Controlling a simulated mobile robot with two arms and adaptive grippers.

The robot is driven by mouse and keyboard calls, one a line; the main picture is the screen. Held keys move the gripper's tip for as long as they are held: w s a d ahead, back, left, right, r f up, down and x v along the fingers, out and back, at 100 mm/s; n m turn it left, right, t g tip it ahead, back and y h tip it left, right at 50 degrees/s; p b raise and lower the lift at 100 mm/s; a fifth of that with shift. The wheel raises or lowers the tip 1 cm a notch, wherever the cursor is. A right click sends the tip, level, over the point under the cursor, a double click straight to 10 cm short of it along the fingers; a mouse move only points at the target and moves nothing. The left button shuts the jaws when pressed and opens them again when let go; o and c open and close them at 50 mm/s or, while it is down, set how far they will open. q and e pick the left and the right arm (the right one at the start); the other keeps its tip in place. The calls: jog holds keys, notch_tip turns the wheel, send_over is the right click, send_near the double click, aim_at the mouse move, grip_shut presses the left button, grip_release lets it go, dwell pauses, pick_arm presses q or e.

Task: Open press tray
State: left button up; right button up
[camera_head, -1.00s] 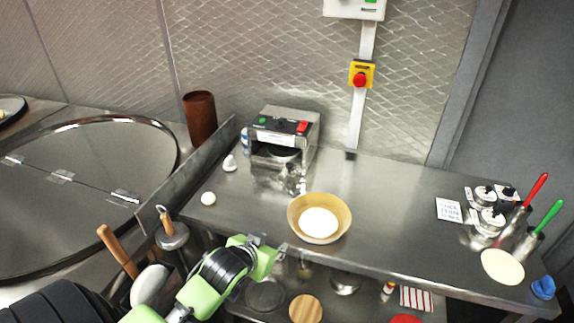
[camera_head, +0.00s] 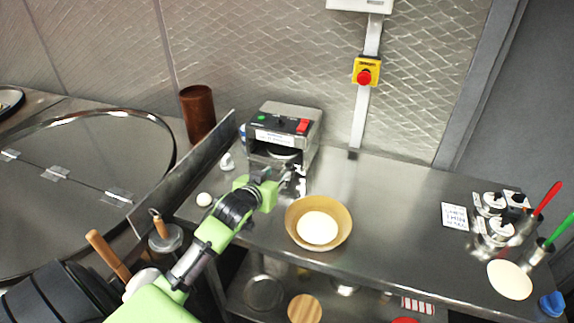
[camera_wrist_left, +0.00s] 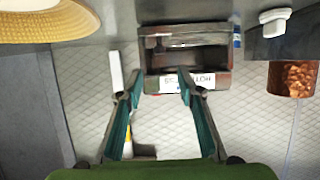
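The press (camera_head: 285,125) is a steel box with a dark top, a green button and a red switch. It stands at the back left of the steel counter, and shows upside down in the left wrist view (camera_wrist_left: 185,57). Its front slot is dark, with the pale round surface of the tray (camera_head: 278,154) inside. My left gripper (camera_head: 284,178) is in front of the slot, pointing at the press. In the left wrist view its two fingers are apart with nothing between them (camera_wrist_left: 158,88). The gripper partly hides the lower front of the press. My right gripper is not in view.
A tan bowl (camera_head: 338,212) with pale dough stands just right of my left gripper. A white ball (camera_head: 204,199) lies to its left, near a steel divider (camera_head: 190,170). Canisters (camera_head: 490,218) and utensils are at the far right. The counter between is clear.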

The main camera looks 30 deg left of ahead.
aim_at(288, 165)
pick_arm(q)
jog(key=p+x, duration=0.1)
jog(key=x, duration=0.9)
jog(key=shift+w+f, duration=0.1)
jog(key=shift+w, duration=0.05)
grip_shut()
